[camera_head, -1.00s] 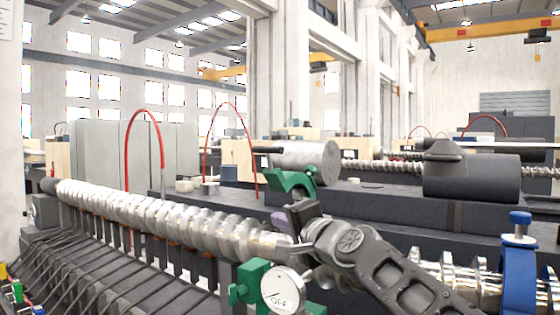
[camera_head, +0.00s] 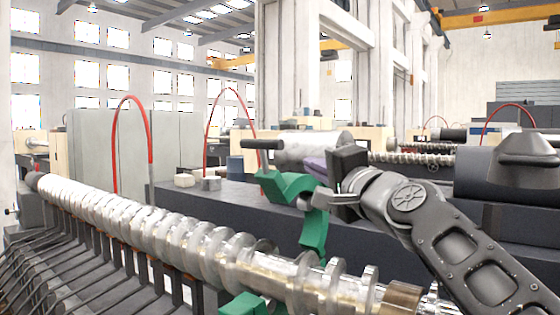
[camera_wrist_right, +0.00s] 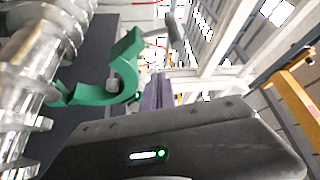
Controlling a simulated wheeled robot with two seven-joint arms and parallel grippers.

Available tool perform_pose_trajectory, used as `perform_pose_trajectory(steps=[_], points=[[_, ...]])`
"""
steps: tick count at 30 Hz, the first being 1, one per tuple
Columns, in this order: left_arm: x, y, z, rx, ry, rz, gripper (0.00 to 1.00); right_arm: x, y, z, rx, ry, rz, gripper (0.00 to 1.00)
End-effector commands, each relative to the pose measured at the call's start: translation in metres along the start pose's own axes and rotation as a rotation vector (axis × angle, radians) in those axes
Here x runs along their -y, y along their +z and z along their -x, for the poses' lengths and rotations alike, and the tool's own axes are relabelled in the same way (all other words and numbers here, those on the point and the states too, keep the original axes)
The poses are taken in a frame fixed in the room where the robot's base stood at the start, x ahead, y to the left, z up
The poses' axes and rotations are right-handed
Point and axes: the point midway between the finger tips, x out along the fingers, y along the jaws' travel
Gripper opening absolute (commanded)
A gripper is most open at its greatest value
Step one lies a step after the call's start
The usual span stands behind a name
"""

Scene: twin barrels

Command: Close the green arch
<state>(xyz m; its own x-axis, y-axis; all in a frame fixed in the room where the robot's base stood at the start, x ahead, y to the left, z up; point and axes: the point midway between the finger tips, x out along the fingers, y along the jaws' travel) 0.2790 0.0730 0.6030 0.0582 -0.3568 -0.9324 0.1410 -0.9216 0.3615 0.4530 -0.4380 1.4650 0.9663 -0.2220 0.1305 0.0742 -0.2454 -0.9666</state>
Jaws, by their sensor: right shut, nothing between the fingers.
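The green arch (camera_head: 314,222) stands raised, its curved body beside the far side of the silver screw (camera_head: 215,245). A green base part (camera_head: 245,305) shows at the near side of the screw, apart from the arch's free end. My right gripper (camera_head: 318,168) is shut and empty, with its fingers close behind the arch's upper part; whether they touch cannot be told. In the right wrist view the arch (camera_wrist_right: 125,75) curves open toward the screw (camera_wrist_right: 40,60), with the purplish fingers (camera_wrist_right: 155,95) just right of it. My left gripper is not in view.
A dark bench (camera_head: 420,232) runs behind the screw, carrying a light metal cylinder (camera_head: 312,147) and a dark barrel cover (camera_head: 510,172) at right. Red hoses (camera_head: 150,130) arch at the back left. Dark slats (camera_head: 70,255) lie in front of the screw.

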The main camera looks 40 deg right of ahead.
Motion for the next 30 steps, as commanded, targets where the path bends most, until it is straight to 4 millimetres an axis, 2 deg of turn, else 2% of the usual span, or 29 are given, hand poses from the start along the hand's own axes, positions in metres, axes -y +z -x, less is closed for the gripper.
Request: perform_pose_trajectory(steps=[11,17,28,30], points=[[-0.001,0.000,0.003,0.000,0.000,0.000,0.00,0.000,0.000,-0.007,0.001,0.001,-0.001,0.00],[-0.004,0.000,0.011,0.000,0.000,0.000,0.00,0.001,0.000,-0.032,0.002,0.003,-0.001,0.00],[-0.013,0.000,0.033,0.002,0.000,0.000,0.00,0.002,0.000,-0.105,0.001,0.003,-0.001,0.00],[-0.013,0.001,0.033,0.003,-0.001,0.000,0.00,0.002,0.014,-0.096,0.001,0.000,0.001,0.00]])
